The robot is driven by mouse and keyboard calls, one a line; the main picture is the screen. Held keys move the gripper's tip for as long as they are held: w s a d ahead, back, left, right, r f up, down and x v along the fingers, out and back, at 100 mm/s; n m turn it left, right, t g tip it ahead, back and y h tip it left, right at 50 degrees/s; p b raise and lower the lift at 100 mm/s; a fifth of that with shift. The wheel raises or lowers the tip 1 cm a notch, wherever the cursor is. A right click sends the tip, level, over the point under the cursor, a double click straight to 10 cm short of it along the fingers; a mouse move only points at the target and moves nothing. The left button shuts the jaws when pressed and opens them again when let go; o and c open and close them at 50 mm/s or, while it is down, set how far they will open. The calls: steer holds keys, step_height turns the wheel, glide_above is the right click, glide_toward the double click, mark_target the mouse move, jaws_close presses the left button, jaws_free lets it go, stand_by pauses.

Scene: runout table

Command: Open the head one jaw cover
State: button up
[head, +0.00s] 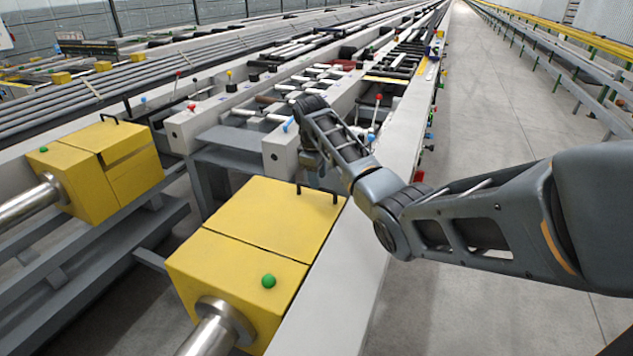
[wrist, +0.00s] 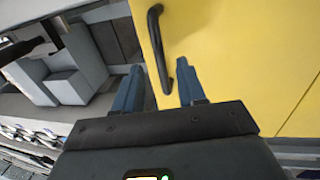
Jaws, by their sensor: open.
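The near yellow jaw housing (head: 240,265) has a flat cover (head: 262,212) lying shut, with a seam across its top. A black bar handle (wrist: 157,50) stands at the cover's far edge; in the head view its post (head: 335,197) shows, with the rest partly hidden by my gripper. My gripper (head: 313,183) is over that edge, pointing down. In the wrist view its blue fingers (wrist: 160,66) are apart, with the handle's lower end between them. I cannot tell whether they touch it. Which housing is head one is not readable.
A second yellow housing (head: 85,185) with a black handle (head: 110,119) stands at left. A green knob (head: 268,281) and a steel shaft (head: 212,332) are on the near one. Grey rails, levers and white rollers (head: 325,70) lie beyond. The floor (head: 500,110) at right is clear.

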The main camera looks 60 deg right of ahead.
steer(key=shift+d+f, duration=0.15)
steer(key=shift+f, duration=0.6)
steer(key=shift+d+f, duration=0.15)
steer(key=shift+f, duration=0.6)
steer(key=shift+c, duration=0.2)
jaws_close()
